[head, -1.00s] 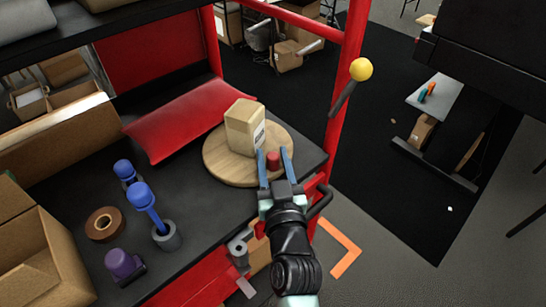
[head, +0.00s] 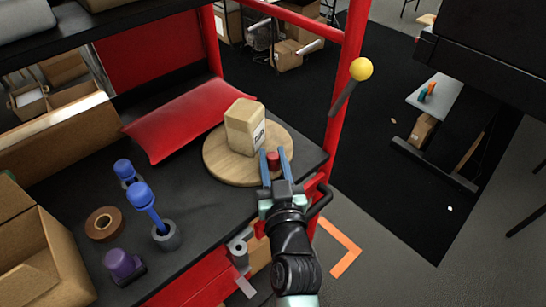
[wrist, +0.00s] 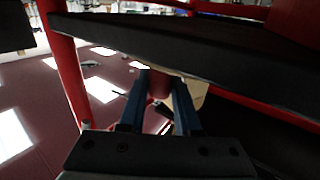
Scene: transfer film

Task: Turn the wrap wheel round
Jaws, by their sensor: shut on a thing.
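The wrap wheel (head: 226,166) is a round wooden disc lying flat at the right end of the black bench. A tan box (head: 244,126) with a label stands upright on it. A red knob (head: 273,158) sticks up near the wheel's front right edge. My gripper (head: 272,170) reaches in from the front, its blue fingers on either side of the knob and shut on it. In the wrist view, the fingers (wrist: 159,100) close around the red knob (wrist: 160,86), with the dark bench edge above.
A red post (head: 343,95) rises right of the wheel. Blue-handled tools (head: 146,197), a brown tape roll (head: 105,224) and a purple item (head: 122,263) lie left on the bench. A red sheet (head: 180,120) lies behind. An open carton (head: 40,255) stands front left.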

